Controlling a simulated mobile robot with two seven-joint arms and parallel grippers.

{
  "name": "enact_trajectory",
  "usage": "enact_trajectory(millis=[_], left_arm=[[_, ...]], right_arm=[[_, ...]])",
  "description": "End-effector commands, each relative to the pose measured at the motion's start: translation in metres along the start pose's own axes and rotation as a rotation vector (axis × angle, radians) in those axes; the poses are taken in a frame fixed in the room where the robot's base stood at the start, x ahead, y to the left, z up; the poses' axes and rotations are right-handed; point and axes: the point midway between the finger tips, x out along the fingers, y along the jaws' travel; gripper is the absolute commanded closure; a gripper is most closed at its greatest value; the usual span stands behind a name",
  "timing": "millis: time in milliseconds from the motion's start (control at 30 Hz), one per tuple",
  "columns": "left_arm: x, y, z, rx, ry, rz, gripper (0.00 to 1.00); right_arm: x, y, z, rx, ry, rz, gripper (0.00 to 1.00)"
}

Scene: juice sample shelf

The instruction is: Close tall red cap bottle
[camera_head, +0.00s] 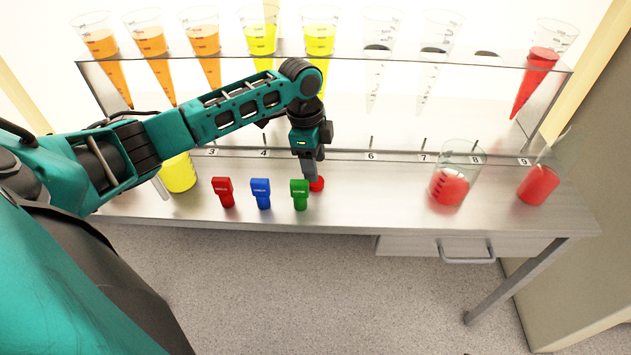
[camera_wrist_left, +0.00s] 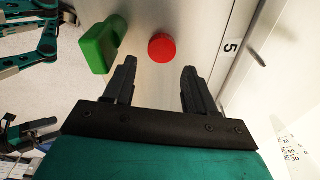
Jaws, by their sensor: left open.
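A round red cap (camera_head: 317,184) is on the metal table near label 5, just right of a green block-like item (camera_head: 300,194). My left gripper (camera_head: 311,170) is over the cap, pointing down. In the left wrist view my left gripper (camera_wrist_left: 159,67) is open and empty, with the red cap (camera_wrist_left: 162,47) just beyond the gap between its fingertips. The green item (camera_wrist_left: 104,44) is beside the left finger. A clear vessel with red liquid (camera_head: 450,187) stands near label 8, and another (camera_head: 537,185) near label 9. I cannot tell which is the tall red cap bottle.
Red (camera_head: 223,192) and blue (camera_head: 260,193) block-like items stand left of the green one. A beaker of yellow liquid (camera_head: 178,173) stands behind my left arm. A rack (camera_head: 420,62) holds several cone-shaped vessels above. The table is clear between the cap and label 7.

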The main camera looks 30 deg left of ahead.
Motion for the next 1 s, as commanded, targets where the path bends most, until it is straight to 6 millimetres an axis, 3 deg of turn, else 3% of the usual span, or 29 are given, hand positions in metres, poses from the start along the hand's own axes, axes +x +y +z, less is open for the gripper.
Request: enact_trajectory(millis=[300, 700, 1000], left_arm=[[0.045, -0.001, 0.005, 0.0, -0.001, 0.002, 0.44], [0.048, -0.002, 0.005, 0.0, -0.001, 0.001, 0.44], [0.048, -0.002, 0.005, 0.0, -0.001, 0.0, 0.72]], right_arm=[[0.006, -0.001, 0.009, 0.005, -0.013, -0.003, 0.0], [0.005, -0.001, 0.0, 0.0, 0.005, -0.007, 0.0], [0.005, -0.001, 0.002, -0.002, 0.001, -0.007, 0.0]])
